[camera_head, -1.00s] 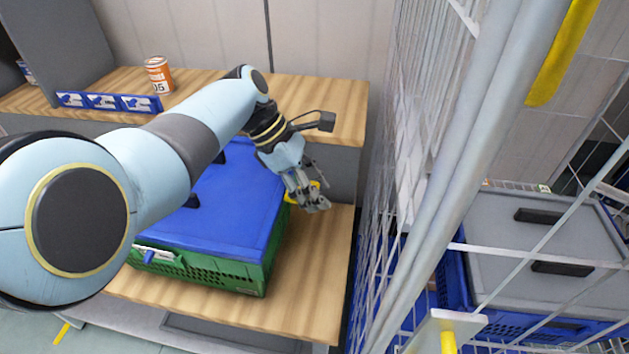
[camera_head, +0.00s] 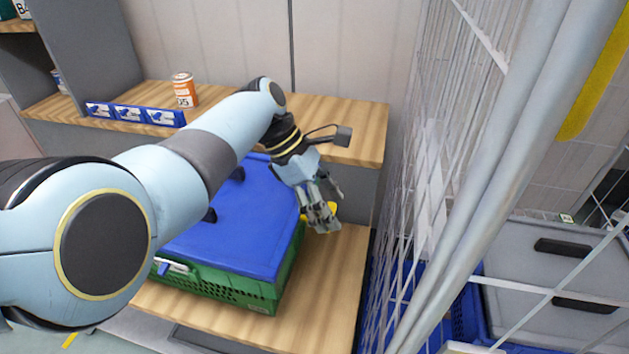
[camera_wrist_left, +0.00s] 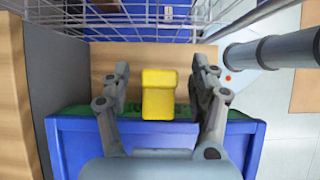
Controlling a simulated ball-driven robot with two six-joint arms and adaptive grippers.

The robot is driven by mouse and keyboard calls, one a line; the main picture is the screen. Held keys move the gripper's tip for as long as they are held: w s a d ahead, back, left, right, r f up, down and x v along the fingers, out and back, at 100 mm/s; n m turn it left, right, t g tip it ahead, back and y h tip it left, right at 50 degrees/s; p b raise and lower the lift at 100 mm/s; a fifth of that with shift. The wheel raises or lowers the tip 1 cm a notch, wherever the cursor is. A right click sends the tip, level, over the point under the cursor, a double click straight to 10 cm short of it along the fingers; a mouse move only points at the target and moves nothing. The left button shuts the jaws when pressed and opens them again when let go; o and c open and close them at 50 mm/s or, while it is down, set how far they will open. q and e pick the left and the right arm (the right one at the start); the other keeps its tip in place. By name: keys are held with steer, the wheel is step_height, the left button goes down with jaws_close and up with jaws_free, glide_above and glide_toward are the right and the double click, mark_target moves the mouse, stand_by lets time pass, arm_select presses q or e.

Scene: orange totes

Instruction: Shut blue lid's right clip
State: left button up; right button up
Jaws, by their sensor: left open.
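A blue lid (camera_head: 235,232) lies on a green crate (camera_head: 225,287) on the wooden shelf. The yellow right clip (camera_head: 333,210) is at the lid's right edge, mostly hidden behind my gripper. In the left wrist view the yellow clip (camera_wrist_left: 158,95) sticks out past the lid's edge (camera_wrist_left: 75,140). My left gripper (camera_head: 322,222) is at the lid's right side. In the left wrist view my left gripper (camera_wrist_left: 160,85) is open, with a finger on each side of the clip and gaps between. My right gripper is not in view.
An orange-and-white can (camera_head: 184,90) and a blue rack (camera_head: 135,115) stand on the back ledge (camera_head: 365,130). A wire mesh wall (camera_head: 425,200) rises to the right. Bare wood (camera_head: 335,275) lies right of the crate. My left arm covers part of the lid.

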arm_select(q)
steer(key=v, duration=1)
steer(key=shift+a+r, duration=0.2)
